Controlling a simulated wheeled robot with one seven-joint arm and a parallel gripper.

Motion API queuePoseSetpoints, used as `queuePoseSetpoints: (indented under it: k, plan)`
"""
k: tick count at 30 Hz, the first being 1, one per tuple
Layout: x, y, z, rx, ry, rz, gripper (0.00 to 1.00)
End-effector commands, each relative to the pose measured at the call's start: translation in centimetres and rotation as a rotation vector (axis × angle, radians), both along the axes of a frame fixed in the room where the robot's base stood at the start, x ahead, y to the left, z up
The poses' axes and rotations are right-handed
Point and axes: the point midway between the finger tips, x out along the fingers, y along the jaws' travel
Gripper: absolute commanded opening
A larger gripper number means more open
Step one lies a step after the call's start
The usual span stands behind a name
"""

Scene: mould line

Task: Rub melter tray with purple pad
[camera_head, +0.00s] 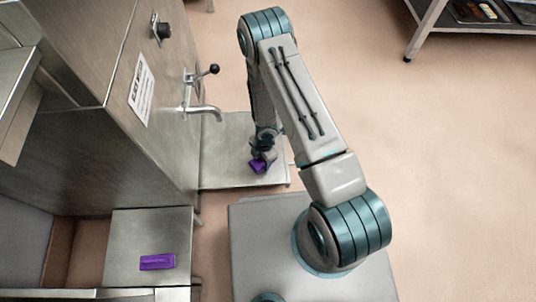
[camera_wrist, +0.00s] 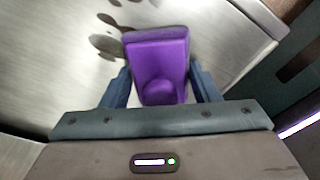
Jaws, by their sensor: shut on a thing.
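My gripper (camera_wrist: 160,90) is shut on a purple pad (camera_wrist: 158,52), with one finger on each side of it. In the head view the held pad (camera_head: 259,166) is low over the melter tray (camera_head: 222,150), a flat metal tray under the tap. In the wrist view several brown spots mark the tray surface (camera_wrist: 190,20) just beyond and left of the pad. I cannot tell whether the pad touches the tray. A second purple pad (camera_head: 157,262) lies on a metal shelf at the lower left, apart from my gripper.
The steel melter cabinet (camera_head: 120,130) stands left of the tray, with a tap (camera_head: 205,110) and black-knobbed lever (camera_head: 208,70) jutting over it. The metal shelf (camera_head: 125,235) is at lower left. A wheeled rack (camera_head: 470,28) stands at the top right. The floor on the right is clear.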

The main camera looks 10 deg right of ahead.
Motion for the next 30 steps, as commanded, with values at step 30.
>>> queuePoseSetpoints:
  k: [30]
  plan:
    - [-0.2,0.2,8.3,-0.001,0.001,0.006,0.27]
